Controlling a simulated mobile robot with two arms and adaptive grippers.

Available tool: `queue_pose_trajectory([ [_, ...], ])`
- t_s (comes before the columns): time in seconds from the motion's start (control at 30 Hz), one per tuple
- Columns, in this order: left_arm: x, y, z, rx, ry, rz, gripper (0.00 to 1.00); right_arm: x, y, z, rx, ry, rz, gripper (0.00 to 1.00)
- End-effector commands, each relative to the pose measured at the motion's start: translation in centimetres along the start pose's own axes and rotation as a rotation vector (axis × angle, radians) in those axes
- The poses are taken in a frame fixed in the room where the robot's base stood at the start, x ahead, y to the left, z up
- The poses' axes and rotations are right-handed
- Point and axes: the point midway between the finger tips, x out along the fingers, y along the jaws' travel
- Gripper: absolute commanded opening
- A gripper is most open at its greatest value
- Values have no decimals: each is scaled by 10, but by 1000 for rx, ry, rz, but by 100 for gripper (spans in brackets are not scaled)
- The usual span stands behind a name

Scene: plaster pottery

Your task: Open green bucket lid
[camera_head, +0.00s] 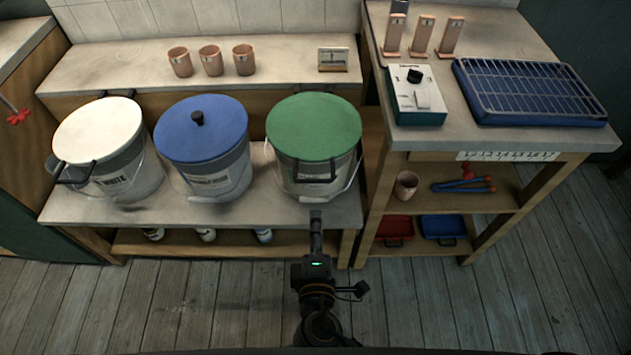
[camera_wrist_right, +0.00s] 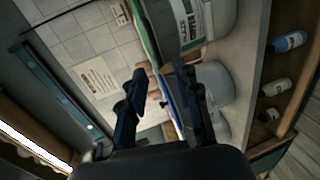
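The green lid (camera_head: 314,126) sits flat on the right-hand bucket (camera_head: 340,178) in the head view, with a dark handle (camera_head: 316,178) at its front edge. My right gripper (camera_head: 315,218) is in front of and below that handle, apart from it as far as I can tell. In the right wrist view, which is turned sideways, my right gripper (camera_wrist_right: 163,78) has its two dark fingers apart with nothing held between them. The green lid's edge (camera_wrist_right: 146,32) and the labelled bucket (camera_wrist_right: 192,22) show beyond the fingers. My left gripper is not in view.
A blue-lidded bucket (camera_head: 202,130) and a white-lidded bucket (camera_head: 98,132) stand to the left on the same bench. A shelf unit with a blue grated tray (camera_head: 530,92) and a control box (camera_head: 415,97) stands close on the right. Several bottles sit below the bench.

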Motion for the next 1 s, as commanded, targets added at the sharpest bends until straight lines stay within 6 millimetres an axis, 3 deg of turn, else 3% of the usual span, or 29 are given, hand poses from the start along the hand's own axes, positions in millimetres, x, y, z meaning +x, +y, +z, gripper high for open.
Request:
queue_pose_trajectory([
  [0.17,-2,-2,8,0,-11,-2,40,12,12,0,-6,-6,25,32],
  [0.7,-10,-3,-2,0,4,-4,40,117,12,0,-5,-4,22,32],
  [1.0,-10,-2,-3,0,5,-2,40,136,12,0,-3,-4,20,32],
])
